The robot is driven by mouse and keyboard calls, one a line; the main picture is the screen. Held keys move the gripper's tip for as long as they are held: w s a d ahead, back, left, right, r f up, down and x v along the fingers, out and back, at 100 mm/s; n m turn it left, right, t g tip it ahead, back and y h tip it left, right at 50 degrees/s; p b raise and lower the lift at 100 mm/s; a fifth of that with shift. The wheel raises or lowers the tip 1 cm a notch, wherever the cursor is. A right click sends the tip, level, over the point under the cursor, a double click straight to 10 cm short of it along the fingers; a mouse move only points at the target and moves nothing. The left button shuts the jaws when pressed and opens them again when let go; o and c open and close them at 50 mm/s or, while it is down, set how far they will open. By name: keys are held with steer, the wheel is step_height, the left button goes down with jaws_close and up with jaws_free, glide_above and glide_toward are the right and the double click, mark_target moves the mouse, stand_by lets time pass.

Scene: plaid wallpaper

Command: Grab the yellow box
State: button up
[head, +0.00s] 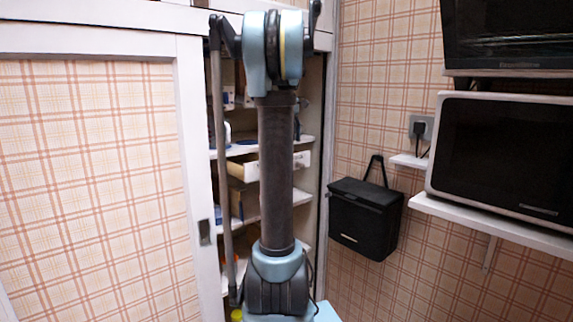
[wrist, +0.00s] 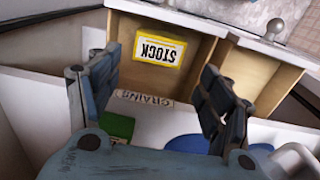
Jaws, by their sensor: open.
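In the wrist view, a yellow-edged box (wrist: 160,48) with a white face reads "STOCK" upside down. It sits inside a wooden compartment (wrist: 205,50), near its left side. My gripper (wrist: 160,66) is open, its two dark fingers spread left and right of the box in the picture. Nothing is held between them, and I cannot tell the exact gap to the box. In the head view my arm covers the middle of the open cabinet, and I cannot make out the box or gripper there.
A "GRAINS" label (wrist: 143,98), a green item (wrist: 118,126) and a blue round item (wrist: 187,144) lie near the fingers. The cabinet shelves (head: 240,150) are narrow, beside a sliding door (head: 95,180). A black box (head: 365,218) and a microwave (head: 500,150) are at right.

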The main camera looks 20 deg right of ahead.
steer(key=shift+s+d+f, duration=0.1)
steer(key=shift+d+f, duration=0.05)
steer(key=shift+f, duration=4.1)
steer(key=shift+c, duration=0.6)
steer(key=c, duration=0.7)
